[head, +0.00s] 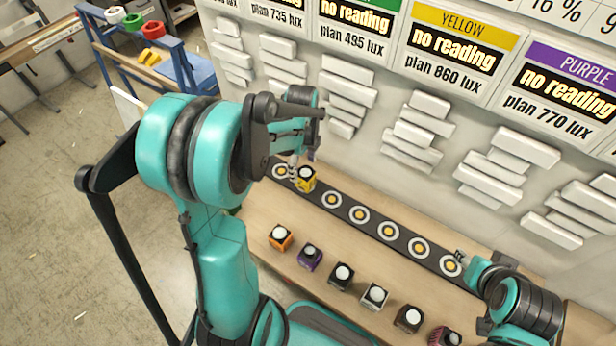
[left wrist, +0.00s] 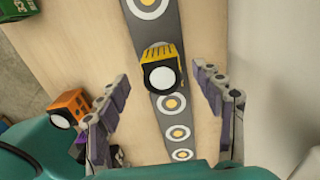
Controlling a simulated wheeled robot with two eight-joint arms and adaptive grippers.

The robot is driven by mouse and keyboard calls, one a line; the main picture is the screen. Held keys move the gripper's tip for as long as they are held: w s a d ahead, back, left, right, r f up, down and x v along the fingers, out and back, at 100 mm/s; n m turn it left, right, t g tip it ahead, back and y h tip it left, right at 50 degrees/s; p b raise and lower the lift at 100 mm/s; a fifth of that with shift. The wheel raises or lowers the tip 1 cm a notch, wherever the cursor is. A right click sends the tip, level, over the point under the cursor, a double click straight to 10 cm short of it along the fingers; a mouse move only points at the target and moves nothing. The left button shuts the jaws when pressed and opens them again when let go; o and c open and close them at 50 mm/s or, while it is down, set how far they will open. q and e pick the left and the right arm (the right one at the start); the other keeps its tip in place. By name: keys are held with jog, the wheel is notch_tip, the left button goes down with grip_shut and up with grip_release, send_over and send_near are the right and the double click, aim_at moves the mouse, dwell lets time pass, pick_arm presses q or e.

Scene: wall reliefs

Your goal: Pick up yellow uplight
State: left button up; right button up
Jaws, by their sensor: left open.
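The yellow uplight (head: 305,178) is a small yellow block with a round white lens. It sits on the dark strip of ringed round pads (head: 375,228), near the strip's left end. In the left wrist view the yellow uplight (left wrist: 161,70) lies ahead of and between the spread fingers, not touched by them. My left gripper (head: 300,160) is right by the uplight in the head view and is open; it also shows in the left wrist view (left wrist: 165,108). My right gripper (head: 465,262) is at the strip's right end; its fingers are too small to read.
Orange (head: 280,237), purple (head: 310,257), black (head: 342,276), white (head: 375,296) and other uplights stand in a row along the table's near side. White wall reliefs (head: 415,132) rise behind the strip. A blue rack (head: 150,60) stands at the far left.

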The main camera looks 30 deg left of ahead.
aim_at(306, 172)
pick_arm(q)
jog(key=f, duration=0.2)
jog(key=d+f+b, duration=0.1)
jog(key=f, duration=0.1)
jog(key=shift+f, duration=0.1)
jog(key=shift+a+f+b, duration=0.1)
jog(key=shift+f+b, duration=0.25)
jog(key=shift+r, duration=0.1)
jog(key=c, duration=1.4)
jog(key=shift+o, duration=0.2)
jog(key=shift+r, duration=0.1)
